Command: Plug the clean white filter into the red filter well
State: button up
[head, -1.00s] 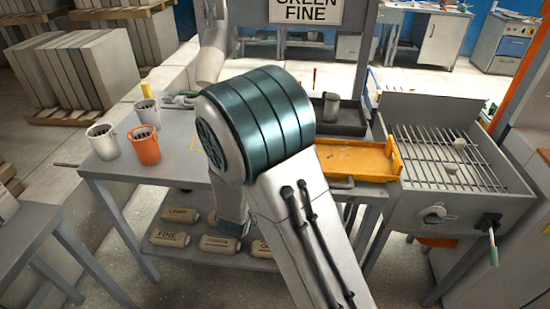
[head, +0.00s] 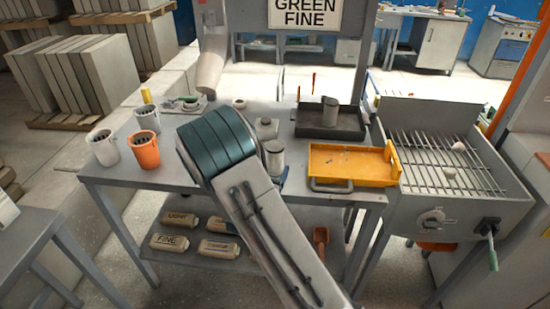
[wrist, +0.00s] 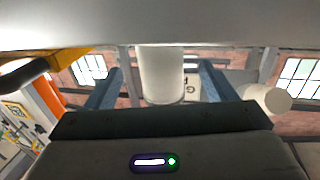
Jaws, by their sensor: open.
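A white cylinder, seemingly the clean filter (head: 274,158), stands on the grey table just beyond my forearm in the head view. In the wrist view, which appears upside down, the white filter (wrist: 162,85) sits between the two blue fingers of my gripper (wrist: 161,70). The fingers are open, with a visible gap on both sides of it. In the head view my gripper is mostly hidden behind my arm. An orange-red cup (head: 146,153) with a dark inside stands at the left of the table. I cannot tell whether it is the red filter well.
A dark tray (head: 303,131) holding a grey cylinder (head: 330,111) and an orange tray (head: 345,163) lie to the right. A pale block (head: 266,128) stands behind the filter. Two whitish cups (head: 103,149) (head: 147,117) flank the orange-red one. A grille box (head: 460,210) adjoins the table's right.

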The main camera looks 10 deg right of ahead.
aim_at(272, 164)
jog(key=x, duration=0.1)
jog(key=p+x, duration=0.1)
jog(key=x, duration=0.2)
jog(key=shift+w+d+r+p, duration=0.1)
jog(key=shift+w+r+p, duration=0.2)
jog(key=shift+r+p, duration=0.1)
jog(key=shift+w+d+f, duration=0.1)
jog(key=shift+w, duration=0.15)
jog(key=c, duration=1.1)
